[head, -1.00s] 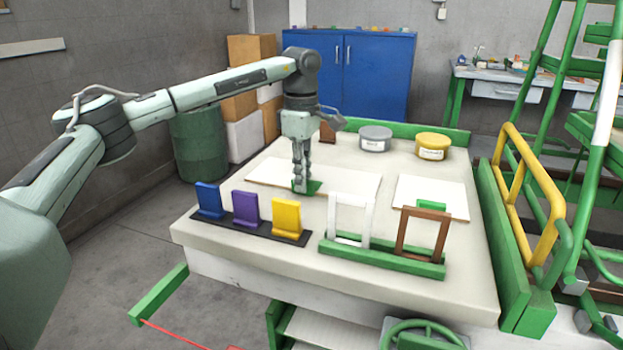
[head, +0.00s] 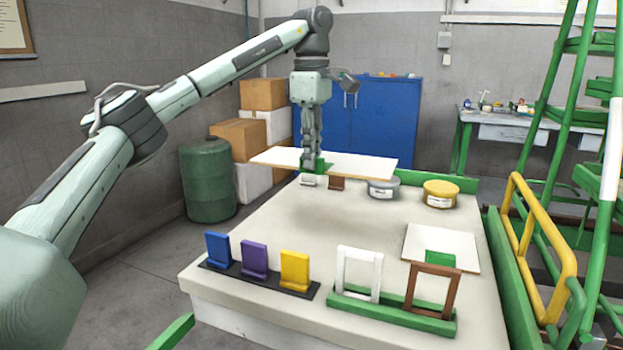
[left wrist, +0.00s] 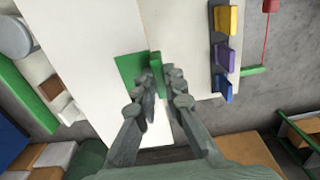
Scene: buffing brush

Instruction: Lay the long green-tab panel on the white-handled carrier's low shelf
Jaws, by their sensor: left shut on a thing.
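The long white panel (head: 360,165) with a green tab (head: 322,168) hangs roughly level above the table's far half. My left gripper (head: 311,152) is shut on its tab from above. In the left wrist view, the panel (left wrist: 90,45) spreads out under the fingers, with the green tab (left wrist: 130,68) at the fingertips. A tall green stepped frame with a white length on its post (head: 612,150) stands at the right edge. It may be the white-handled carrier, but I cannot tell; no low shelf shows clearly. My right gripper is out of view.
A shorter green-tab panel (head: 425,238) lies on the table (head: 350,215). White (head: 358,270) and brown (head: 432,290) upright frames stand in a green base. Blue, purple and yellow blocks stand front left. Grey and yellow tins stand behind. A yellow rail (head: 540,240) borders the right.

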